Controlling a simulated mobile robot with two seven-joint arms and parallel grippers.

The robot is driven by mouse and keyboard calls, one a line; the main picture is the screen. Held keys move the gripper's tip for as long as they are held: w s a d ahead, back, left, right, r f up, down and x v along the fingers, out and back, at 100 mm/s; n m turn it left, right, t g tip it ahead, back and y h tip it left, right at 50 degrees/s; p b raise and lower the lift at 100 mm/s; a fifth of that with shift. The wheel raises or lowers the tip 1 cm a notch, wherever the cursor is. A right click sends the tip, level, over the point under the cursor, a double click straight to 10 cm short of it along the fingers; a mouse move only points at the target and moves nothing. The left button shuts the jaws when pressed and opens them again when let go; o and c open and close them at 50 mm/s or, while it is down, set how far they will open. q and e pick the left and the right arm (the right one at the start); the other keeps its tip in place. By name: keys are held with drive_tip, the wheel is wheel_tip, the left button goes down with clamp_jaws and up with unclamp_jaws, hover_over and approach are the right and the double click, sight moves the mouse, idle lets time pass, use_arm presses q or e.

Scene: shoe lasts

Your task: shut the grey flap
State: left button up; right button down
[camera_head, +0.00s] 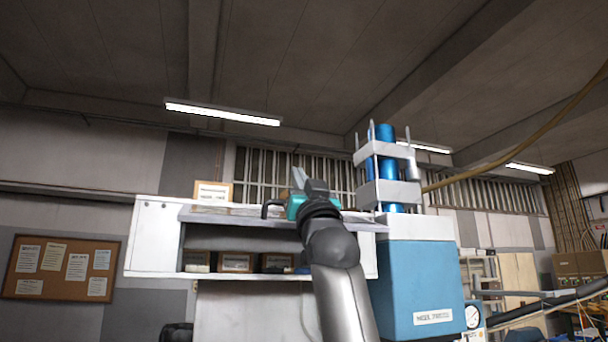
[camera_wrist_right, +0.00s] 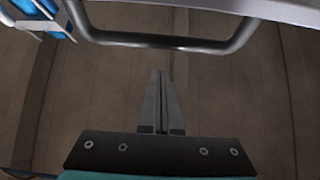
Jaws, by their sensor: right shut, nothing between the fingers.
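The grey flap (camera_head: 225,217) is open at the top of the white cabinet's compartment and sticks out roughly level, so the compartment stands open below it. Its dark bar handle (camera_head: 268,206) shows left of my right gripper; in the wrist view the handle (camera_wrist_right: 175,43) arches across the top of the picture. My right gripper (camera_head: 306,178) points upward in front of the flap, shut and empty. In the wrist view its fingertips (camera_wrist_right: 158,73) appear just below the handle bar; I cannot tell whether they touch it. My arm hides part of the flap. My left gripper is out of view.
The white cabinet (camera_head: 152,237) holds several labelled boxes (camera_head: 236,262) inside. A labelled box (camera_head: 213,192) stands on top. A blue press machine (camera_head: 418,285) with metal columns stands close on the right. A hose (camera_head: 520,135) hangs at upper right.

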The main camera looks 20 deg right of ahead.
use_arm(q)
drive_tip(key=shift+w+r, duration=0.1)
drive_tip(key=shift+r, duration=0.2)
use_arm(e)
drive_tip(key=shift+y, duration=0.3)
drive_tip(key=f, duration=0.4)
drive_tip(key=shift+w+f, duration=0.1)
drive_tip(key=shift+w, duration=0.1)
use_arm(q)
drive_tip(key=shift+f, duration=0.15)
use_arm(e)
drive_tip(key=shift+f, duration=0.1)
